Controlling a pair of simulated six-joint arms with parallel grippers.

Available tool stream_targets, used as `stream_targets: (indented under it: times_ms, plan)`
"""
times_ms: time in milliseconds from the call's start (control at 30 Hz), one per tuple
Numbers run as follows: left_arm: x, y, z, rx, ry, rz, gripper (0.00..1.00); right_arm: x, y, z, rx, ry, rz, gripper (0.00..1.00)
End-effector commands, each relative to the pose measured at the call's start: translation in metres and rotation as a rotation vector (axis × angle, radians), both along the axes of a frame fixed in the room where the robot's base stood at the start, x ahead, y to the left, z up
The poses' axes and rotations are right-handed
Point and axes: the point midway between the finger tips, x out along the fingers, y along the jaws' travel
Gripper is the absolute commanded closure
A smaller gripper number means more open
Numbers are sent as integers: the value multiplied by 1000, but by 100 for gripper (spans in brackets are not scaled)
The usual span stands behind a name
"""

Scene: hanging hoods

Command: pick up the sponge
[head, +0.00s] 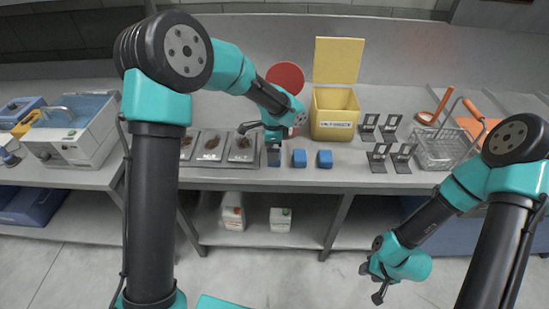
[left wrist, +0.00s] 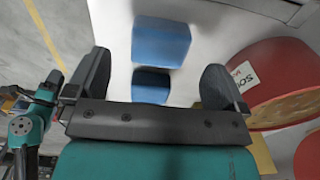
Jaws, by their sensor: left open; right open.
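Small blue sponge-like blocks sit near the table's front edge: one block (head: 299,158) and another block (head: 325,158) show clearly in the head view. My left gripper (head: 260,143) is just left of them, low over the table. In the left wrist view, my left gripper (left wrist: 156,68) is open, with a nearer blue block (left wrist: 151,86) showing between its fingers and a farther blue block (left wrist: 161,42) beyond. The nearer one looks untouched. My right gripper (head: 375,282) is open and empty, in front of the table above the floor.
A yellow bin (head: 335,115) with a raised lid stands behind the blocks. A red round lid (head: 285,76) shows behind my left arm. Grey trays (head: 243,147) lie to the left, black stands (head: 379,157) and a wire basket (head: 440,148) to the right.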

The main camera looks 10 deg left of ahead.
Motion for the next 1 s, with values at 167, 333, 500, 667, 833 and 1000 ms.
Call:
stream_targets:
  times_ms: [167,333,500,667,833,1000]
  plan:
    - [0,0,0,0,0,0,1,0,0,0,0,0,0,57]
    - [0,0,-5,1,2,0,1,0,0,0,0,0,0,57]
    - [0,-2,-26,2,5,-1,1,0,0,0,0,0,0,57]
    - [0,-2,-46,0,3,0,1,0,0,0,0,0,0,57]
    - [0,-3,-52,-1,1,0,1,0,0,0,0,0,0,57]
    - [0,-3,-52,-1,1,0,1,0,0,0,0,0,0,57]
